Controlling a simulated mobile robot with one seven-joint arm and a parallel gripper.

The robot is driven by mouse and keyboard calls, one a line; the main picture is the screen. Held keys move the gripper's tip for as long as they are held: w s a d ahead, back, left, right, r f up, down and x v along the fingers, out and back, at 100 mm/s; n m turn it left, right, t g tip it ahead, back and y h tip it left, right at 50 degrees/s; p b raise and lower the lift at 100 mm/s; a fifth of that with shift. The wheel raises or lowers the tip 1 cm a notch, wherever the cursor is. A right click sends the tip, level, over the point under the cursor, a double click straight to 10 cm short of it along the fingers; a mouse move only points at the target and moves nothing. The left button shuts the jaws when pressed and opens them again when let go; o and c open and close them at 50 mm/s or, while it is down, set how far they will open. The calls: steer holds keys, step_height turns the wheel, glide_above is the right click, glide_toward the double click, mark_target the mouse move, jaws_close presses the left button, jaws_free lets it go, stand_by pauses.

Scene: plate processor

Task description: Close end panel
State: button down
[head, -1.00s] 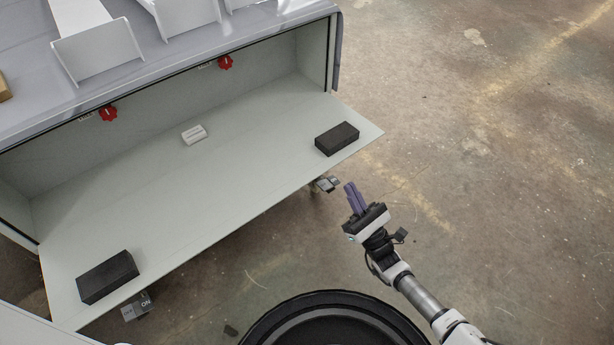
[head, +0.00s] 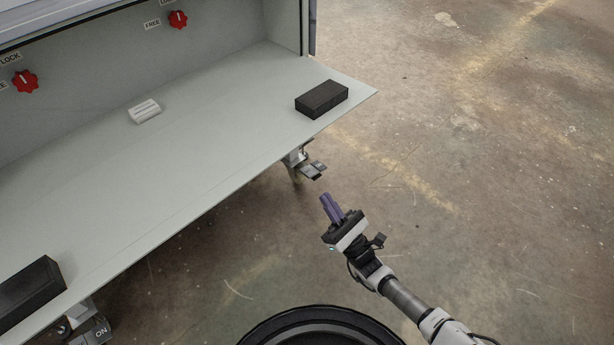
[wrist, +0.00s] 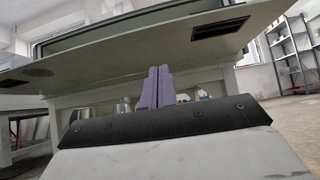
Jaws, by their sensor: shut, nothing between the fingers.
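The end panel (head: 170,185) is a pale grey-green flap folded down and lying open, roughly level, in the head view. A black block (head: 321,98) sits near its right end and another black block (head: 30,290) near its left end. My gripper (head: 331,208) is shut and empty, below and in front of the panel's right front edge, apart from it. In the wrist view, the purple fingers (wrist: 157,86) are together and point toward the panel's underside (wrist: 130,58), which hangs above and ahead of them.
Red knobs (head: 178,19) with LOCK and FREE labels are on the recess wall behind. A small white block (head: 144,111) lies on the panel. A caster pedal (head: 313,171) sticks out below the panel's right end. Floor on the right is clear.

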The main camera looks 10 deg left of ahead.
glide_toward(297, 144)
steer(key=w+a, duration=0.3)
steer(key=shift+w+a+r+p, duration=0.1)
steer(key=shift+r+p, duration=0.05)
steer(key=shift+r, duration=0.7)
steer(key=shift+w+a+r+p, duration=0.1)
steer(key=shift+r+p, duration=0.05)
steer(key=shift+r, duration=0.7)
